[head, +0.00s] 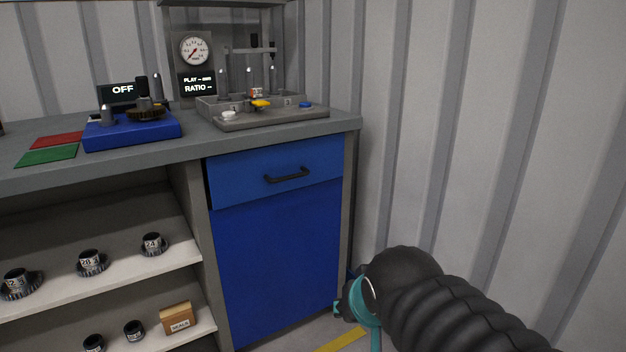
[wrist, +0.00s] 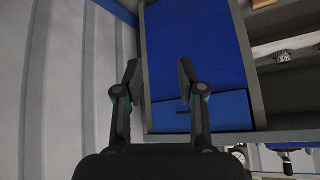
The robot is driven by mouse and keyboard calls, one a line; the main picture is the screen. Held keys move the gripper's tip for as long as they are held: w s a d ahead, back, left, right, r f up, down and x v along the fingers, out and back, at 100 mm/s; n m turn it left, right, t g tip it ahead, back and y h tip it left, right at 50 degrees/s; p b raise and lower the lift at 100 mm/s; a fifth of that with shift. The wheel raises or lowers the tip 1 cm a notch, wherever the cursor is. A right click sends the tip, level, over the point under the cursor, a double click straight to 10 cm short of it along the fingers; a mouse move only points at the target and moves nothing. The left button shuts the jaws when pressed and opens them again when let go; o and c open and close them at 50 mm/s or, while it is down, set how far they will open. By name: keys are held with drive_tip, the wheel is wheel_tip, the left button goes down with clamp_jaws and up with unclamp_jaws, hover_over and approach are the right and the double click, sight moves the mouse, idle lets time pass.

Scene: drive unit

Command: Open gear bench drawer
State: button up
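The gear bench drawer (head: 240,175) is a blue front under the right end of the grey benchtop. It looks shut or nearly so, with a thin dark strip along its left edge. Its black bar handle (head: 287,175) is in full view. In the wrist view the drawer (wrist: 228,110) lies low, rotated, with the handle (wrist: 183,107) partly hidden behind a finger. My gripper (wrist: 159,68) is open and empty, its fingers apart in front of the blue cabinet panel. In the head view my arm hides most of the gripper, low and right of the drawer.
A blue cabinet panel (head: 275,265) is below the drawer. Open shelves (head: 100,275) with gears stand left of it. A corrugated wall (head: 440,130) closes the right side. A grey tray (head: 275,119) and a blue device (head: 130,132) sit on the benchtop.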

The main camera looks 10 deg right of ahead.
drive_tip(key=w+d+r+m+t+b, duration=0.1)
drive_tip(key=w+d+m+t+b, duration=0.2)
drive_tip(key=w, duration=0.8)
drive_tip(key=w+d+r+m+t+b, duration=0.15)
drive_tip(key=w+m+t, duration=0.3)
drive_tip(key=w, duration=0.65)
drive_tip(key=m+t+y+b, duration=0.4)
drive_tip(key=m+y+b, duration=0.1)
drive_tip(key=y, duration=0.2)
approach(291, 177)
drive_tip(key=shift+n, duration=0.25)
drive_tip(key=x, duration=1)
drive_tip(key=shift+w+d+f, duration=0.15)
drive_tip(key=shift+w, duration=0.25)
clamp_jaws()
